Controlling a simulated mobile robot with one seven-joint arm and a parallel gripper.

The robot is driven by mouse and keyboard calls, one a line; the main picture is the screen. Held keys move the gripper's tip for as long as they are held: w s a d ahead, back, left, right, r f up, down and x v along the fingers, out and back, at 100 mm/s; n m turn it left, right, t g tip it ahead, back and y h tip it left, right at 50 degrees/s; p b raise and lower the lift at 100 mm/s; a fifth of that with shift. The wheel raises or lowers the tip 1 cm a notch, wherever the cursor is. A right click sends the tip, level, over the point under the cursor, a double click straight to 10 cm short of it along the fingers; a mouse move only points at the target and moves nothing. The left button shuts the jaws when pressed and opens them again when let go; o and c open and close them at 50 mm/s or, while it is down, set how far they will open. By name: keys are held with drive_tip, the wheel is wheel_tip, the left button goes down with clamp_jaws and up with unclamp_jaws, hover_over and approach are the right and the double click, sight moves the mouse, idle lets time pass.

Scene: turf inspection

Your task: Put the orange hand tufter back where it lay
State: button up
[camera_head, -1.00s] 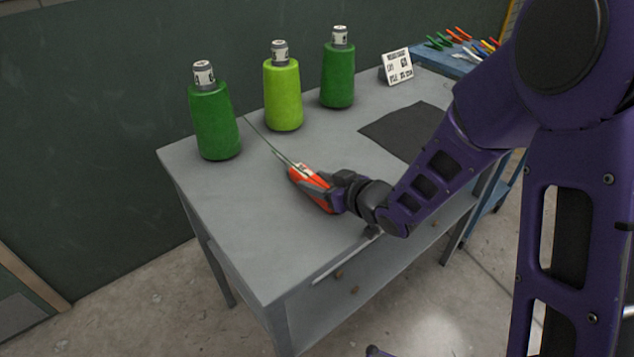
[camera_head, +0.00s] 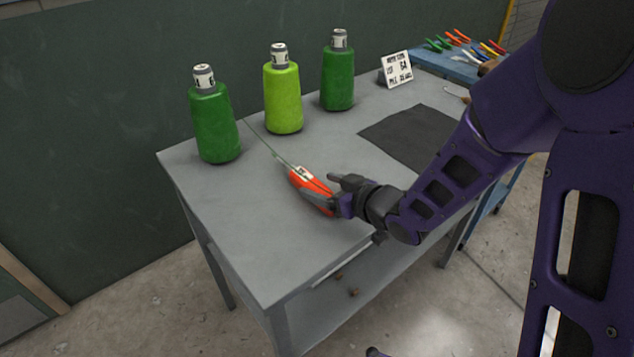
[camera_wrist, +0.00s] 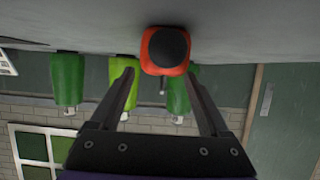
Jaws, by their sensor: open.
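The orange hand tufter (camera_head: 308,186) lies on the grey table, with a white label on top and a thin green line running from its far end toward the cones. My gripper (camera_head: 335,191) is open at the tufter's near end. One finger shows on its right side, apart from it; the other is near its rear end, and I cannot tell if it touches. In the wrist view, which is upside down, the tufter's dark rear end (camera_wrist: 168,47) sits between and beyond the spread fingers (camera_wrist: 159,74).
Two dark green yarn cones (camera_head: 214,124) (camera_head: 338,78) and a lime green cone (camera_head: 283,95) stand along the back of the grey table (camera_head: 250,240). A dark mat (camera_head: 410,138) and a small sign (camera_head: 396,68) are to the right. A blue table (camera_head: 445,62) holds coloured tools. The table's front left is clear.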

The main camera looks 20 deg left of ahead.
drive_tip(key=p+v, duration=0.1)
drive_tip(key=v, duration=0.9)
drive_tip(key=shift+a, duration=0.1)
